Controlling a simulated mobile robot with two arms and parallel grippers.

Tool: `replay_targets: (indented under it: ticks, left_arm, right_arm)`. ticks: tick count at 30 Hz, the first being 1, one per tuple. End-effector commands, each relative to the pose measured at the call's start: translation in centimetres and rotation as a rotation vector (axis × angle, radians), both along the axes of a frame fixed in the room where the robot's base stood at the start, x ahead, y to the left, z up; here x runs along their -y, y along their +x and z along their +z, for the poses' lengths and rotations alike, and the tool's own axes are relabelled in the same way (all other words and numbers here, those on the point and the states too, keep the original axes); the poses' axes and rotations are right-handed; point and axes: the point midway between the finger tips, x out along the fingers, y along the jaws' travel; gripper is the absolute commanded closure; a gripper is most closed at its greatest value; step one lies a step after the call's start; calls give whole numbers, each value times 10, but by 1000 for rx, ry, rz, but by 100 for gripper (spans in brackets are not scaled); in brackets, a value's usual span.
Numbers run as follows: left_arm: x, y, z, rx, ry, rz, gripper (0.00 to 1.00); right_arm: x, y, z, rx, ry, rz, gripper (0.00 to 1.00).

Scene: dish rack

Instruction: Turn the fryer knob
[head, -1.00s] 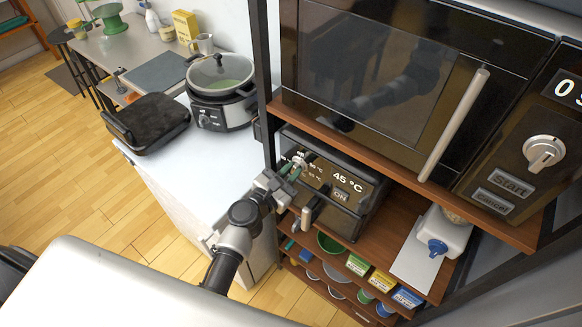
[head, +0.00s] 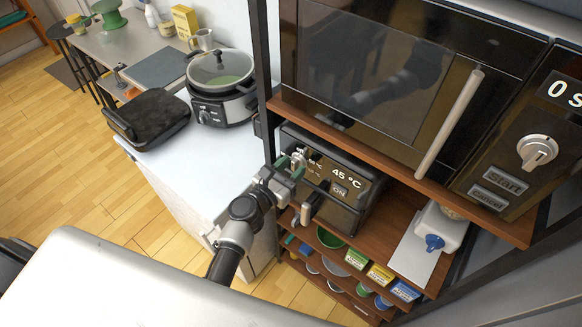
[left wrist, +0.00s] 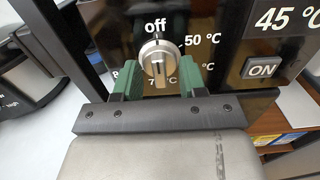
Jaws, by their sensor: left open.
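The fryer (head: 345,222) is a black box on the shelf below the microwave, with a "45 °C" display and an "ON" button. Its silver knob (left wrist: 160,57) shows in the left wrist view, below the word "off", with temperature marks around it. The knob's grip ridge runs roughly up and down. In the head view the knob is small and partly hidden by my gripper. My left gripper (head: 291,163) is open at the fryer front. In the left wrist view its green fingers stand either side of the knob's lower part; contact cannot be told. My right gripper is not in view.
The microwave (head: 375,75) is directly above, with a long handle (head: 450,124). A dark rack post (head: 262,60) stands left of the fryer. A pot (head: 222,104) and a black grill (head: 147,118) stand on the white counter (head: 180,172). Boxes and bowls fill the lower shelves.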

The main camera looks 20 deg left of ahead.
Motion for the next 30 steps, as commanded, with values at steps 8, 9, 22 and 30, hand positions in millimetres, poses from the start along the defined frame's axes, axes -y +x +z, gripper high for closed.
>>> replay_targets:
  ticks: [8,9,22,30]
  left_arm:
    - [-3,-8,0,-1,1,0,59]
    - [-4,-9,0,-1,1,0,59]
    - [-7,-19,0,1,2,1,59]
    - [-10,-26,-1,-1,3,1,59]
  right_arm:
    - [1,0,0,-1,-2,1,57]
    - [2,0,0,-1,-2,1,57]
    - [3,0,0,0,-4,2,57]
    - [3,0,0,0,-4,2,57]
